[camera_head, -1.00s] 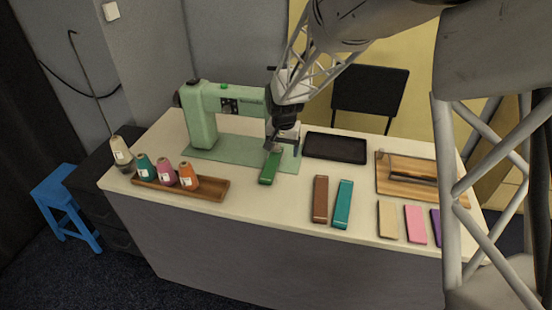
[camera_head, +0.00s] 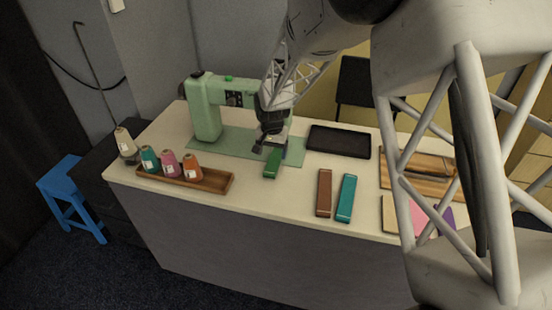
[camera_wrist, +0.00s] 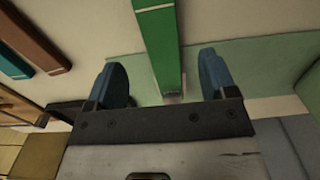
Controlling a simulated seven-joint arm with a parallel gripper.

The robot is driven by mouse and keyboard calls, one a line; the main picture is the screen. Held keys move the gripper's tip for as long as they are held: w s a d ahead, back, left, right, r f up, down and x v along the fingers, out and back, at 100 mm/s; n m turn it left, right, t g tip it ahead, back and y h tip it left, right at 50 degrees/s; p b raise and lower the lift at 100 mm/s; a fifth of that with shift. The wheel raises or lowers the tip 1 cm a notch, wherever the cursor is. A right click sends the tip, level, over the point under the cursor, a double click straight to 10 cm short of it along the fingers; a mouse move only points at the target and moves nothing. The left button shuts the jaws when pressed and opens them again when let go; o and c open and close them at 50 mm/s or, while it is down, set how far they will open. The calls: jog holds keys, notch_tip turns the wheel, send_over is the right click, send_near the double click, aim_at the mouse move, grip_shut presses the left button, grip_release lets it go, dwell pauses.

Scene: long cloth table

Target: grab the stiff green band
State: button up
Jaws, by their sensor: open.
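The green band (camera_head: 272,163) is a stiff, narrow bar lying on the table, its far end at the edge of the pale green mat (camera_head: 236,143). In the wrist view the green band (camera_wrist: 160,45) runs between the two blue fingertips of my gripper (camera_wrist: 163,80). The fingers are apart, with a gap on each side of the band. In the head view my gripper (camera_head: 270,143) is over the far end of the band and hides part of it. How high the fingers are above the table I cannot tell.
A green sewing machine (camera_head: 205,108) stands close behind my gripper. A wooden tray (camera_head: 214,182) with thread cones is at the left. A brown bar (camera_head: 325,192) and a teal bar (camera_head: 346,197) lie to the right. A black tray (camera_head: 339,141) is at the back.

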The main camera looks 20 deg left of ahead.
aim_at(272, 166)
jog(key=shift+f, duration=0.55)
jog(key=shift+s+f, duration=0.1)
jog(key=shift+f, duration=2.55)
jog(key=c, duration=1.1)
jog(key=shift+r, duration=0.2)
